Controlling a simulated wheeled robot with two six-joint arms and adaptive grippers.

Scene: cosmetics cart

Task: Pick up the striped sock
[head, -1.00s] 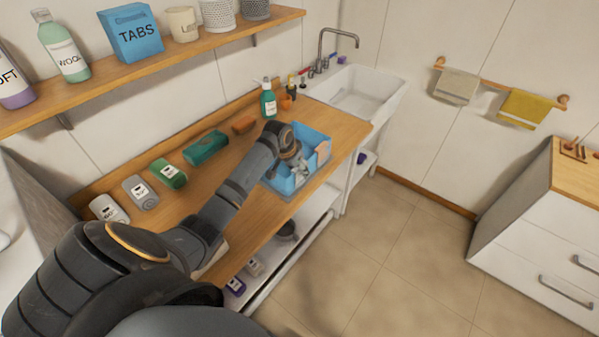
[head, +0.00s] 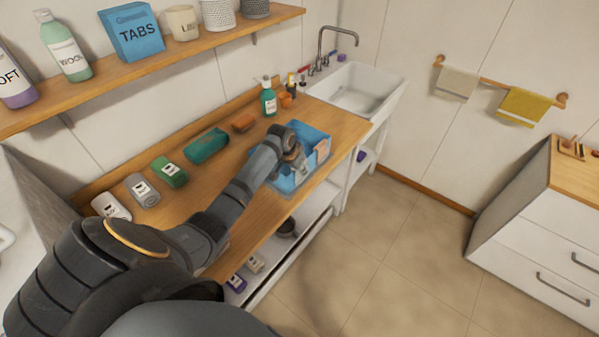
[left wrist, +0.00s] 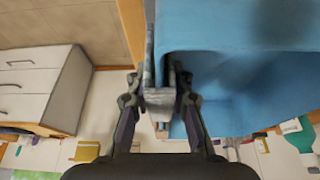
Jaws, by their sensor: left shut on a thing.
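A blue bin (head: 312,133) stands on the wooden counter near the sink. My left gripper (head: 292,157) is at the bin, pointing down over its inside. In the left wrist view my left gripper (left wrist: 159,95) is shut on a grey-white cloth-like piece, which looks like the sock (left wrist: 160,103). Its stripes are too faint to be sure of. The piece lies along the blue bin wall (left wrist: 235,35). My arm hides part of the bin's inside in the head view. My right gripper is not in view.
A green bottle (head: 268,98) stands behind the bin. Rolled towels, one teal (head: 206,146), lie along the counter's back. A white sink (head: 358,88) is at the right end. A shelf (head: 150,68) with containers runs above. The counter front is clear.

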